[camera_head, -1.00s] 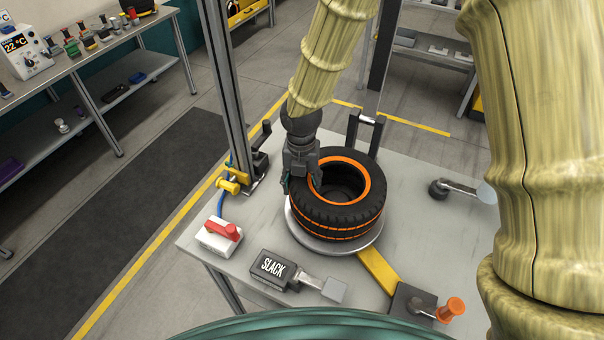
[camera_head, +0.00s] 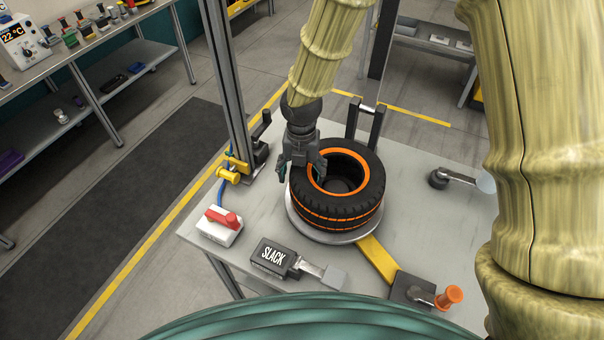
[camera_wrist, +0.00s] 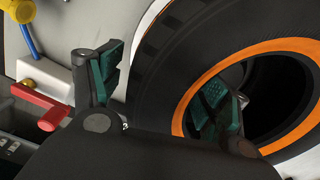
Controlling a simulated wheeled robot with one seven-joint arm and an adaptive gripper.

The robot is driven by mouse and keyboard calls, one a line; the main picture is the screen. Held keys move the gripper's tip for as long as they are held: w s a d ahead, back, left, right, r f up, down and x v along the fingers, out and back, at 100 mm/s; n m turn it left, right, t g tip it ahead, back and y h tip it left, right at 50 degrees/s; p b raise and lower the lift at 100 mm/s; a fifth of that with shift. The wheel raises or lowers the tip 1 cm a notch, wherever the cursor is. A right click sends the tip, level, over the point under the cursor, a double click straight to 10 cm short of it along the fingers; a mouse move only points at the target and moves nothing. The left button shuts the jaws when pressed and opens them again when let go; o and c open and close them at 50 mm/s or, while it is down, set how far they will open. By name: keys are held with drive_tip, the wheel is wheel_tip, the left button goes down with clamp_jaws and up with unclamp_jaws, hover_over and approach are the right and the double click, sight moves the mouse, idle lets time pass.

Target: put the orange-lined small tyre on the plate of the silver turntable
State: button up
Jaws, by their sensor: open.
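The orange-lined small tyre (camera_head: 357,199) lies flat on the round plate of the silver turntable (camera_head: 329,236), on the grey workbench. My gripper (camera_head: 303,171) is at the tyre's left wall, pointing down. In the wrist view my gripper (camera_wrist: 160,90) is open, with one green-padded finger outside the tread and the other inside the tyre's hole. The tyre's orange ring (camera_wrist: 215,75) shows between them. A gap shows between the outer finger and the tread. The plate's far side is hidden under the tyre.
A red-handled white box (camera_head: 220,225), a black SLACK box (camera_head: 274,257) and an orange-knobbed lever (camera_head: 447,298) stand near the bench's front. A yellow bar (camera_head: 376,258) runs from the turntable. An upright post (camera_head: 232,90) stands left. A toggle clamp (camera_head: 455,181) stands right.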

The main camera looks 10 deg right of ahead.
wheel_tip(320, 180, up, 12)
drive_tip(key=b, duration=0.2)
drive_tip(key=shift+f+b, duration=0.25)
drive_tip(key=shift+b, duration=0.05)
drive_tip(key=shift+r, duration=0.1)
